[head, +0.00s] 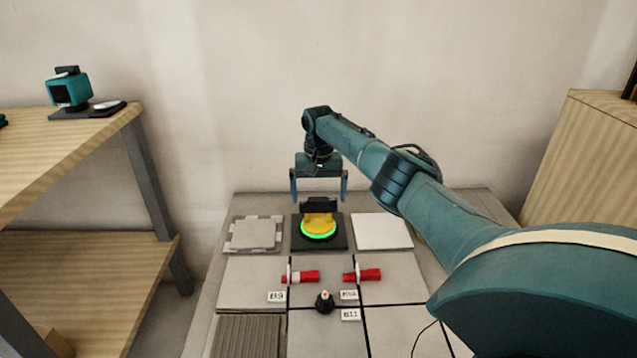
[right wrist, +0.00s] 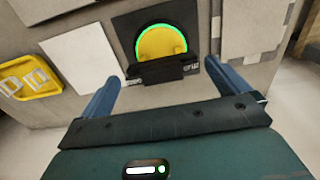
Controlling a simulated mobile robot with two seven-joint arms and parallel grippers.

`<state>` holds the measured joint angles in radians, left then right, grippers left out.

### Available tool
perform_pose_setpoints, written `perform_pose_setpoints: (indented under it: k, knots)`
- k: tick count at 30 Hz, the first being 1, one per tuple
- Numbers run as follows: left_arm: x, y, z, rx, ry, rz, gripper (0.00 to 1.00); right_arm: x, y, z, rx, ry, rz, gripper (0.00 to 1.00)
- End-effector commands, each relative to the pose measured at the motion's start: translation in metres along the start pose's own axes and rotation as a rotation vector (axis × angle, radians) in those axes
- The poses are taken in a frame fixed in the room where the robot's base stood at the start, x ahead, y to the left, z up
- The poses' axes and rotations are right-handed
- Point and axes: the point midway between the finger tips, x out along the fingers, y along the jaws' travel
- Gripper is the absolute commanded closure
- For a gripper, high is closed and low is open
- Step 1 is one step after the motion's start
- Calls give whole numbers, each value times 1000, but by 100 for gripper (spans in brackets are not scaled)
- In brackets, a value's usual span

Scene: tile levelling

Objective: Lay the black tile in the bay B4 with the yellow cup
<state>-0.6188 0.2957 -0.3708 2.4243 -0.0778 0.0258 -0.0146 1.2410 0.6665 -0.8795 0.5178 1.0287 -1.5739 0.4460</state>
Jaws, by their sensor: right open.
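The black tile (head: 340,241) lies flat in the middle of the back row on the tiled surface. The yellow cup (head: 319,227) sits on it, ringed by a glowing green band, with a black handle (head: 319,205) on top. Both also show in the right wrist view, the cup (right wrist: 162,42) inside the dark square of the tile (right wrist: 127,28). My right gripper (head: 319,196) is open, its blue fingers spread on either side above the handle. In the right wrist view the handle lies between the fingertips (right wrist: 163,74), apart from both. No B4 label is readable. My left gripper is out of view.
A white tile (head: 382,231) lies right of the black tile, a grey notched-edge piece (head: 250,234) left. Two red-and-white clips (head: 305,277) (head: 368,275) and a black knob (head: 324,301) stand nearer. A yellow frame (right wrist: 30,77) lies beyond the white tile. Wooden shelves (head: 75,155) stand left.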

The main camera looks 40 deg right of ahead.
Motion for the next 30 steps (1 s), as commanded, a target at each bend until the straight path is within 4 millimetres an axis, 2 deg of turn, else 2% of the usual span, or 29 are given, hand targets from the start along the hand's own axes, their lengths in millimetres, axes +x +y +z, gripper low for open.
perform_pose_setpoints:
  k: [1,7,12,20,30]
  knots:
    - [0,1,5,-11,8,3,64,14,0,0,1,-1,1,0]
    - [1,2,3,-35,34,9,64,38,0,0,-1,1,0,0]
    - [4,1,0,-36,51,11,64,46,-1,0,-2,1,-1,0]
    - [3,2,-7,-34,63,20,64,46,-1,0,-2,1,-1,0]
    - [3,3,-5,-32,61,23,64,46,0,0,-2,1,0,26]
